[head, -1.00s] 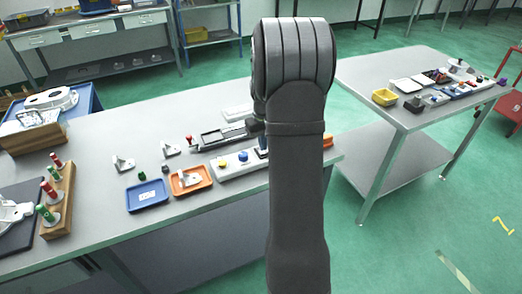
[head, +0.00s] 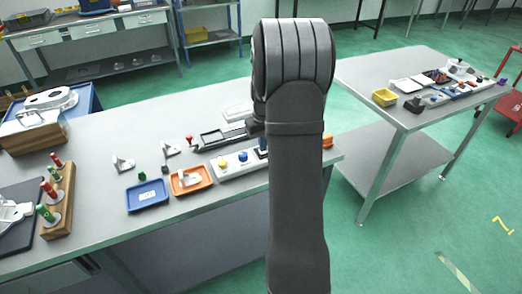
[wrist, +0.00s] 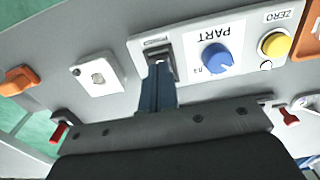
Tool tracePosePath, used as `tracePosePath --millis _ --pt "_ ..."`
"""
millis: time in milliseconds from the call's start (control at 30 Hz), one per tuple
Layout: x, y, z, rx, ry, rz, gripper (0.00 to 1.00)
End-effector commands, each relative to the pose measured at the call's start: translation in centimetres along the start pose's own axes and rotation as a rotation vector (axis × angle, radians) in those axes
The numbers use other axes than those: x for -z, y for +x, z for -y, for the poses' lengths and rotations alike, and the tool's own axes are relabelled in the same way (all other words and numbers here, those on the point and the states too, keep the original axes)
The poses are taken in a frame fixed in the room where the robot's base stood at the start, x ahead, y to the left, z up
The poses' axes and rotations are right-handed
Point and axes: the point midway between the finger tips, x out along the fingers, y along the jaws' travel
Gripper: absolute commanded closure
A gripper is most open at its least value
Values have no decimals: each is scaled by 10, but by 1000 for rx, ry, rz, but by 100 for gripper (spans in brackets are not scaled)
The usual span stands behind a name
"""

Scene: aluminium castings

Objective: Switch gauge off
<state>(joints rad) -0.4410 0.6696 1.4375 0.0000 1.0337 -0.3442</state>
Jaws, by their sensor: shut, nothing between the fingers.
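The gauge is a long white panel (head: 230,168) on the bench, with a yellow ZERO button (wrist: 277,44) and a blue PART knob (wrist: 213,58). At its left end in the wrist view is a dark-framed switch (wrist: 153,51). My gripper (wrist: 159,72) is shut and empty, its blue fingers pointing at this switch. The fingertips are at or just in front of it and hide part of it. I cannot tell whether they touch or which way the switch is set. In the head view my arm hides most of the gripper and that end of the panel.
A white plate with a round button (wrist: 98,79) and an orange part (wrist: 17,80) lie beside the panel. An orange tray (head: 206,184) and a blue tray (head: 133,207) stand left of it. A dark fixture with a red knob (head: 190,139) lies behind.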

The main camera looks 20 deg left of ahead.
Motion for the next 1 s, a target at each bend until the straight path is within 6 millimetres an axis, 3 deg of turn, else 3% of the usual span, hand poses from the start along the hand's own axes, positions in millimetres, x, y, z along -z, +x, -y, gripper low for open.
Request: tracePosePath --millis 1000 --pt "0 14 0 0 0 0 100"
